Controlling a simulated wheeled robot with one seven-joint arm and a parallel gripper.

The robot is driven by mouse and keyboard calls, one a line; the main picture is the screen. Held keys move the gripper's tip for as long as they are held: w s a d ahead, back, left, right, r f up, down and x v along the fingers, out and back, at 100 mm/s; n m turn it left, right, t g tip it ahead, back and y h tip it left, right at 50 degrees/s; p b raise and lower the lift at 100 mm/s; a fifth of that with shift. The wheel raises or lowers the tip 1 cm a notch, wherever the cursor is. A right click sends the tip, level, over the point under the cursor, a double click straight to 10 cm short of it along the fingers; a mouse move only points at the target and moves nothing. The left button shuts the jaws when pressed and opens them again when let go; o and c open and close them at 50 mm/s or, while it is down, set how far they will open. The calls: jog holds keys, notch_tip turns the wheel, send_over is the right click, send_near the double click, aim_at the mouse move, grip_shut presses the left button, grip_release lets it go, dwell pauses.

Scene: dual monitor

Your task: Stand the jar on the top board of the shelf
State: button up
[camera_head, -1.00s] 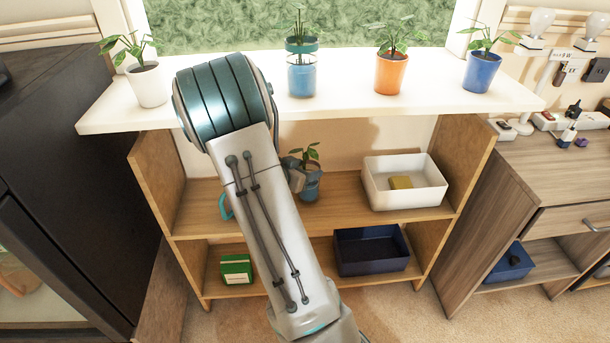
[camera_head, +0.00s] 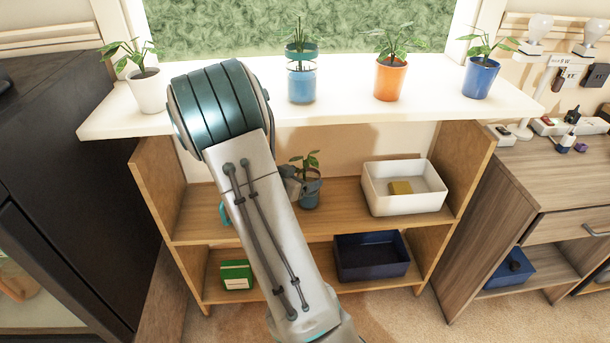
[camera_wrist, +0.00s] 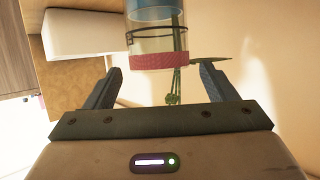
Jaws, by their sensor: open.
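A clear jar-like vessel with a blue part, a dark ring and a red band shows upside down in the wrist view (camera_wrist: 160,45), with green stems by it. I take it as the jar. In the head view a bluish vessel (camera_head: 310,195) with leaves above it stands on the upper wooden board (camera_head: 345,198) of the shelf, beside my gripper (camera_head: 292,184). My gripper also shows in the wrist view (camera_wrist: 160,75). Its jaws are open, with the vessel lined up between them, near the fingertips. I cannot tell whether they touch it. My arm hides part of the shelf.
A white bin (camera_head: 375,205) stands right on the same board. A dark blue bin (camera_head: 370,270) and green box (camera_head: 236,276) are below. The white sill (camera_head: 345,108) overhead holds several plants and a teal-topped, blue-based vessel (camera_head: 302,84). Board between vessel and white bin looks clear.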

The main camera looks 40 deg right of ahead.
jog(key=w+a+r+n+t+y+p, duration=0.15)
jog(key=a+r+n+t+y, duration=0.3)
jog(key=a, duration=0.85)
jog(key=a+r+n+t+y+p, duration=0.15)
jog(key=a+r+n+y, duration=0.3)
jog(key=a+y, duration=0.55)
jog(key=s+a+r+n+g, duration=0.1)
jog(key=s+a+n+g, duration=0.1)
jog(key=s, duration=0.8)
jog(key=s+a+r+n+g+h, duration=0.1)
jog(key=s+n+g, duration=0.3)
jog(key=s, duration=0.7)
jog(key=shift+a+r+n+g, duration=0.3)
jog(key=shift+a+r+g, duration=0.15)
jog(key=shift+g, duration=0.55)
jog(key=shift+h, duration=0.25)
